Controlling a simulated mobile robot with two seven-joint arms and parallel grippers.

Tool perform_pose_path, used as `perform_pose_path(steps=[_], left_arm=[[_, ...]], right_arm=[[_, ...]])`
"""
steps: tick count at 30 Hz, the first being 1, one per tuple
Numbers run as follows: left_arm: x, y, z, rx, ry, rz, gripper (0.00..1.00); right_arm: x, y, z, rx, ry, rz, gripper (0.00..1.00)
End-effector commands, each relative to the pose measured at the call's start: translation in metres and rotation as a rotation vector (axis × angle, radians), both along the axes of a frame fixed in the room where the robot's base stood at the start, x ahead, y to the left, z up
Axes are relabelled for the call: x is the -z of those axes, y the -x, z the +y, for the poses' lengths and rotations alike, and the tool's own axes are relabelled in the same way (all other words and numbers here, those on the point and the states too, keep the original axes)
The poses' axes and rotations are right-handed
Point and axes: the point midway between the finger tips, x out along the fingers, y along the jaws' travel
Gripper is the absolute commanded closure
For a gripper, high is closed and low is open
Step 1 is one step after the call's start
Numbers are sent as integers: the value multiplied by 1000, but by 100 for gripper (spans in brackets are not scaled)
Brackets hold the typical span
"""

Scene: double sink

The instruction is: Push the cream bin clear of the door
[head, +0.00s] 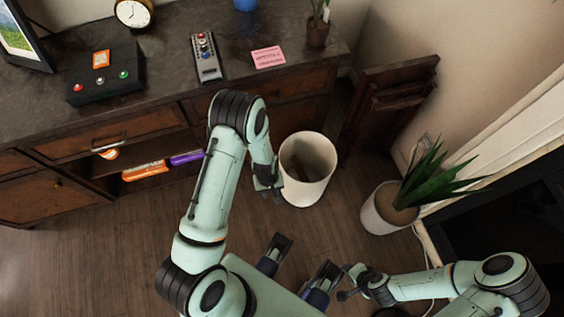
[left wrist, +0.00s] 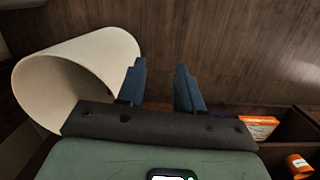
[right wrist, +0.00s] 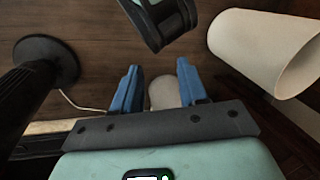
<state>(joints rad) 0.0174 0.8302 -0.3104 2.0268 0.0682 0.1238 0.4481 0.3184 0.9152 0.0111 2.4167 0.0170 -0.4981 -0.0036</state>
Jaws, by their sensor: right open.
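The cream bin (head: 322,182) stands upright on the wooden floor in front of the right end of the dark cabinet. It looks empty apart from shadow inside. My left gripper (head: 270,193) is low, just left of the bin; I cannot tell if it touches. In the left wrist view, its fingers (left wrist: 160,70) are apart with nothing between them, and the bin (left wrist: 85,72) is close on the left. My right gripper (head: 347,284) is open, nearer me and apart from the bin. I cannot tell for sure which panel is the door.
A dark wooden panel (head: 392,98) stands behind the bin, by the wall. A potted plant (head: 385,211) is to the bin's right. The cabinet's open shelf (head: 115,177) holds orange and purple boxes. Bare floor (head: 90,255) lies to the left.

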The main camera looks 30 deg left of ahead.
Motion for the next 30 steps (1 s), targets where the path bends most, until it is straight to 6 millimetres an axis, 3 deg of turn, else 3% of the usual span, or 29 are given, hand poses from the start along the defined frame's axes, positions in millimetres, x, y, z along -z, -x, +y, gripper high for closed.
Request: perform_pose_path(steps=[1,3,6,10,14,23,30], left_arm=[[19,-31,11,-58,-29,-17,64],[20,-65,23,-144,-57,-28,64],[16,-102,34,-245,-80,-44,64],[5,-131,42,-332,-92,-58,64],[-2,-141,45,-368,-96,-62,64],[-5,-141,45,-371,-96,-62,64],[15,-141,45,-371,-97,-60,64]], right_arm=[[34,-9,-5,11,13,-24,57],[56,-22,-11,25,30,-58,57],[79,-37,-18,40,48,-95,57],[95,-51,-24,53,64,-128,57],[99,-56,-26,58,70,-142,57],[97,-56,-26,58,71,-143,57],[110,-45,-28,59,70,-105,57]])
